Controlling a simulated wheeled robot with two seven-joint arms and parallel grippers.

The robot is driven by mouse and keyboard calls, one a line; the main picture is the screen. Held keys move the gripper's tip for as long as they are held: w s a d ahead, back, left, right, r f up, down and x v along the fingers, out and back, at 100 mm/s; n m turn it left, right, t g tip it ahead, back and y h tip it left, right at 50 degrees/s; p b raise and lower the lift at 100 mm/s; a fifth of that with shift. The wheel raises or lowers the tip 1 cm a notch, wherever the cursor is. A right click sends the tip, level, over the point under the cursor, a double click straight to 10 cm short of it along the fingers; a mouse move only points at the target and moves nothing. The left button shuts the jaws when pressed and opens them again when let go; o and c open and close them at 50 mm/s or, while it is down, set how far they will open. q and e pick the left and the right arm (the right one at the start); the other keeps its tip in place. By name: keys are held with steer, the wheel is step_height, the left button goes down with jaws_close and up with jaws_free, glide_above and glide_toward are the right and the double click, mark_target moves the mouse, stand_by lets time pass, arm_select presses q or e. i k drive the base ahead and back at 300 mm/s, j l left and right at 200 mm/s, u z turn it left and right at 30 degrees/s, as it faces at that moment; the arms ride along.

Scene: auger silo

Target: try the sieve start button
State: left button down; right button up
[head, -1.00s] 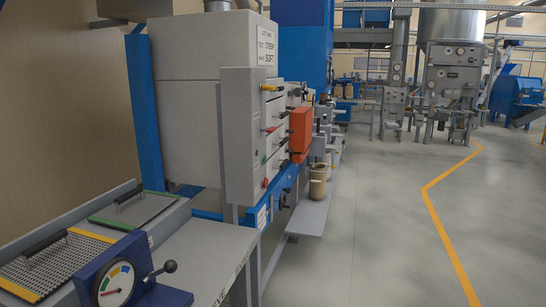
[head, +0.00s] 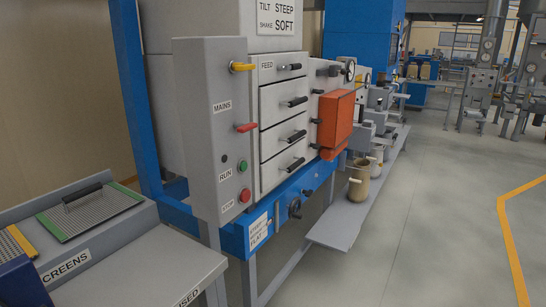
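The sieve machine's grey control panel (head: 212,130) stands upright left of centre in the head view. A green button (head: 243,166) sits low on its face, next to a label reading RUN. A red button (head: 245,195) is below it, next to a label partly seen as STOP. A red lever (head: 246,127) is by the MAINS label, and a yellow lever (head: 242,67) is near the top. A small dark round spot (head: 224,158) lies above the RUN label. Neither of my grippers shows in this view.
Drawers with black handles (head: 293,101) and an orange box (head: 336,120) adjoin the panel on the right. A bench with a green-edged screen (head: 90,212) is at the lower left. A low grey shelf (head: 338,229) juts out. The floor on the right is open.

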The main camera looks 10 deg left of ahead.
mark_target(243, 166)
steer(key=i+l, duration=0.4)
steer(key=i+l+u, duration=0.1)
steer(key=i+l, duration=0.3)
steer(key=l, duration=0.25)
